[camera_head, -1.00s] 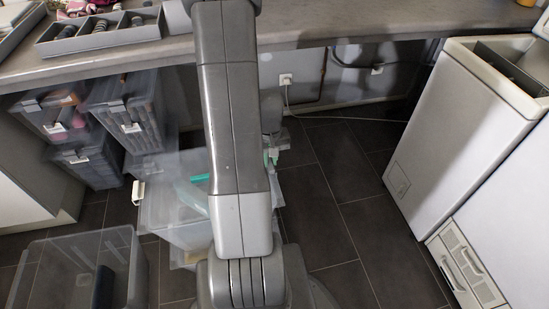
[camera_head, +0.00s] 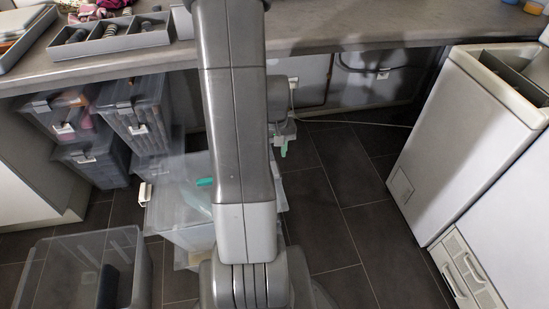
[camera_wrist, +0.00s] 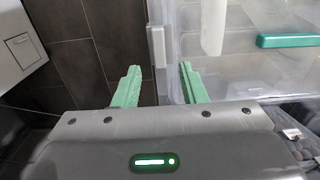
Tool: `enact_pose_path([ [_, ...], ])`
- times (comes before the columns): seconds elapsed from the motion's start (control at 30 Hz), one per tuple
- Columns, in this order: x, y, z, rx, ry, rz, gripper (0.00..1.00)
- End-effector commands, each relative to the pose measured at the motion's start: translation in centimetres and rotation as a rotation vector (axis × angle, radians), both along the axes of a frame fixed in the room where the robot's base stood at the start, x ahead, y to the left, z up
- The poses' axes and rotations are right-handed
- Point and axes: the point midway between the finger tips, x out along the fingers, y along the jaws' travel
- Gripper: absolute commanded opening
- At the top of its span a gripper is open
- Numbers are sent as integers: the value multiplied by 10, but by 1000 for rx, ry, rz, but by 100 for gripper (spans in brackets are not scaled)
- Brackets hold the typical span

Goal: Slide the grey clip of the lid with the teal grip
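The lid with the teal grip (camera_wrist: 288,40) lies on a clear plastic box, at the right of the wrist view. In the head view its teal grip (camera_head: 205,182) shows partly, left of my arm. A light grey clip (camera_wrist: 157,48) sits at the lid's near-left edge in the wrist view, ahead of the gap between my fingertips and apart from them. In the head view my arm seems to hide that side. My gripper (camera_wrist: 161,82) is open and empty, with its green fingers apart; in the head view it shows (camera_head: 283,146) right of my arm.
The clear box (camera_head: 178,222) stands on dark floor tiles below the counter (camera_head: 330,37). Stacked grey bins (camera_head: 132,115) stand behind left, and an open clear bin (camera_head: 60,270) is at front left. White machines (camera_head: 460,140) stand at right. Floor between box and machines is clear.

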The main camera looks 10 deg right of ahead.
Motion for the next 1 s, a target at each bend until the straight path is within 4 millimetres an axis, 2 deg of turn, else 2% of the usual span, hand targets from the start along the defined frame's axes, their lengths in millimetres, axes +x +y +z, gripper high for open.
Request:
enact_pose_path([
  [0.03,1,0,17,-1,-5,0,38],
  [0.2,1,0,51,0,-4,0,38],
  [0.4,0,0,73,0,-2,0,38],
  [0.83,0,0,76,0,1,0,38],
  [1.0,0,0,64,0,3,0,38],
])
